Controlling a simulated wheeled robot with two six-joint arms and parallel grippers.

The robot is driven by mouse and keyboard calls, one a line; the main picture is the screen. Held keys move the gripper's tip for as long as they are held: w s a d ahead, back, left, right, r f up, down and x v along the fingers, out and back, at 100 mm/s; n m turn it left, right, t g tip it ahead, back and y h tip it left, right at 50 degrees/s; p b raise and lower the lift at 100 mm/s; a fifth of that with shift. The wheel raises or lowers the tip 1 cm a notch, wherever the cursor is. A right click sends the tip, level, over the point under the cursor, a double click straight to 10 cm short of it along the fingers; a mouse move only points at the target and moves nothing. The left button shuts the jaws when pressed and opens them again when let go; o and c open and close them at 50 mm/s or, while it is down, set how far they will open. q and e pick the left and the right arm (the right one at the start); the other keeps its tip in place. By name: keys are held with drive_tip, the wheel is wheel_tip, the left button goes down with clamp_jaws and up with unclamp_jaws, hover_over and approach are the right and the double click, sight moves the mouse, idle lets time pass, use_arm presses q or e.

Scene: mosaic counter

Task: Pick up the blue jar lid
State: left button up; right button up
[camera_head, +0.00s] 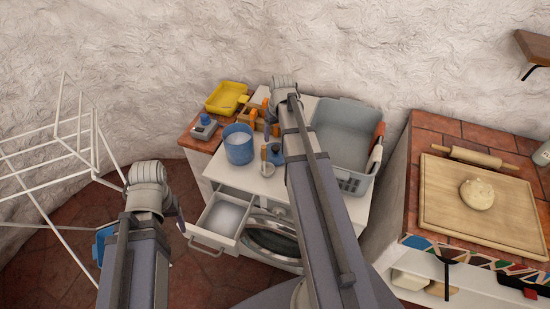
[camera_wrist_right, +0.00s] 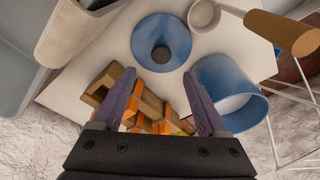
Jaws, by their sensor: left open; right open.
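The blue jar lid (camera_wrist_right: 142,43) is a round blue disc with a dark knob in its middle. It lies flat on the white counter top (camera_wrist_right: 105,62) in the right wrist view. In the head view the lid (camera_head: 275,154) is partly hidden by my right arm. My right gripper (camera_wrist_right: 159,78) is open and empty, its fingertips close to the lid's edge in the picture; I cannot tell the height gap. The blue jar (camera_head: 239,146) stands beside the lid and also shows in the right wrist view (camera_wrist_right: 228,92). My left gripper (camera_head: 180,212) is off to the left, away from the counter.
A wooden block with orange pieces (camera_wrist_right: 150,106) shows between my right fingers. A grey basin (camera_head: 350,115) stands right of my right arm. A yellow tray (camera_head: 222,99) is at the back. An open drawer (camera_head: 222,216) juts out below.

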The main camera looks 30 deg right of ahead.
sight(276, 147)
drive_tip(key=shift+w+f+b, duration=0.2)
drive_tip(key=shift+f+b, duration=1.1)
drive_tip(key=shift+f, duration=0.25)
wheel_tip(276, 147, down, 5)
drive_tip(key=b, duration=0.5)
drive_tip(key=shift+f, duration=0.15)
drive_tip(key=shift+c, duration=0.3)
clamp_jaws()
